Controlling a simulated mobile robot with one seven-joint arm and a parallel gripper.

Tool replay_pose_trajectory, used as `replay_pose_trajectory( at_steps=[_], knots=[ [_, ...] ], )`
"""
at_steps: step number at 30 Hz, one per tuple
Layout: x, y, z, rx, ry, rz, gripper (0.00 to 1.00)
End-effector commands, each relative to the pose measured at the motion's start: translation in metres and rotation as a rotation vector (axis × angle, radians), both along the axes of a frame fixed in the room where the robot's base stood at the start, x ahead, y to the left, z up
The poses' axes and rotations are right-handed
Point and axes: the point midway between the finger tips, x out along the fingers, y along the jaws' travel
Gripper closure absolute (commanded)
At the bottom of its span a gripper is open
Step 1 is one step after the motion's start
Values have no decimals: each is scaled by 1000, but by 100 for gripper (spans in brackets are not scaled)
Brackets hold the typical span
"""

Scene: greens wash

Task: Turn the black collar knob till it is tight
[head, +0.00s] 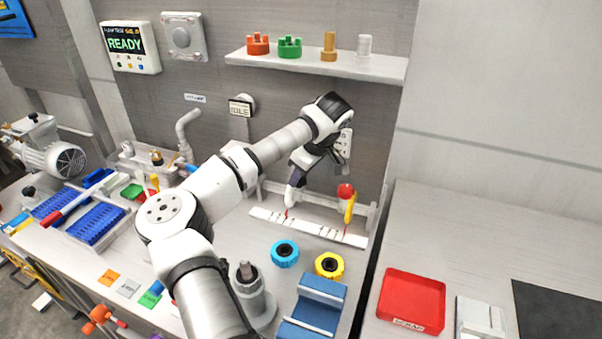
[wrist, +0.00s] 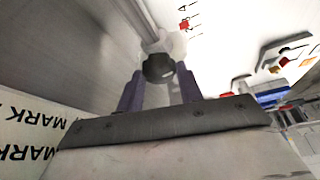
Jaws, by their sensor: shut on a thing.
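The black collar knob (wrist: 158,67) shows in the wrist view as a dark, round end between the two purple-grey fingers of my gripper (wrist: 160,82). My gripper is shut on it, one finger at each side. A pale, translucent rounded part lies just beyond the knob, with a grey rod running up from there. In the head view my gripper (head: 299,172) points down over the back of the bench, and the knob is hidden by it. I cannot tell how tight the knob is.
A white marked strip (head: 325,232) lies below my gripper. A red ball (head: 346,191) with a yellow part stands to the right. Blue (head: 285,247) and yellow (head: 329,258) rings lie in front. A shelf (head: 330,67) with coloured parts is above. A red tray (head: 411,302) is at right.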

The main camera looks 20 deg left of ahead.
Motion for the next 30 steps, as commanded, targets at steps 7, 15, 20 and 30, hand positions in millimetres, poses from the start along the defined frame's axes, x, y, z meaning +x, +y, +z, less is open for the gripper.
replay_pose_trajectory(
  at_steps=[7,15,20,30],
  knots=[
    [2,0,-1,3,0,212,86],
    [3,-1,0,1,1,403,86],
    [3,0,0,0,0,409,86],
    [3,0,0,0,0,407,42]
  ],
)
